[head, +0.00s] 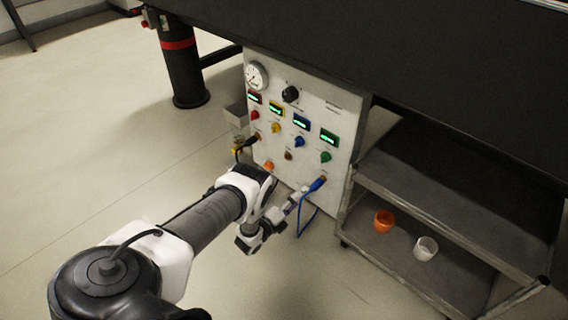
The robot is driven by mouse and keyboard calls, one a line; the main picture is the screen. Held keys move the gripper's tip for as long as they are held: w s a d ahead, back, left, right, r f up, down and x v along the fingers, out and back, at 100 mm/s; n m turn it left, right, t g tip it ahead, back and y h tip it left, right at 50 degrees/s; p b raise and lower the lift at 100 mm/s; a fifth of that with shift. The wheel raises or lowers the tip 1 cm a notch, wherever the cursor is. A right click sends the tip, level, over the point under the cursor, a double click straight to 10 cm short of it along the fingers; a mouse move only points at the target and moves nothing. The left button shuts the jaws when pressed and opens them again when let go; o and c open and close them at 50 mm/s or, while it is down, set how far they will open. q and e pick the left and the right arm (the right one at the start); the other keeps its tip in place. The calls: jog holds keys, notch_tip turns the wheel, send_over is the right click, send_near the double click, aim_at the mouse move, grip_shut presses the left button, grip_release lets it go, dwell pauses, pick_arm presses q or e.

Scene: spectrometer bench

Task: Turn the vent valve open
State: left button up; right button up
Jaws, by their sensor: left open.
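A white control panel (300,95) stands under the dark bench. It carries a black knob (291,93) at the top and a row of coloured knobs: red (255,115), yellow (276,127), blue (299,141) and green (325,157). An orange knob (268,166) sits lower down. The labels are too small to read, so I cannot tell which one is the vent valve. My left gripper (298,197) is open in front of the panel's lower right part, close to a blue plug (318,184); I cannot tell if they touch. My right gripper is out of view.
A round gauge (256,75) is at the panel's top left. A blue cable (307,222) hangs from the blue plug. A dark plug (246,142) is at the left. A grey cart (440,215) at the right holds orange (383,221) and white (425,248) cups. The floor in front is clear.

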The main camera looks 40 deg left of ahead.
pick_arm(q)
jog(key=s, duration=0.8)
jog(key=shift+a, duration=0.35)
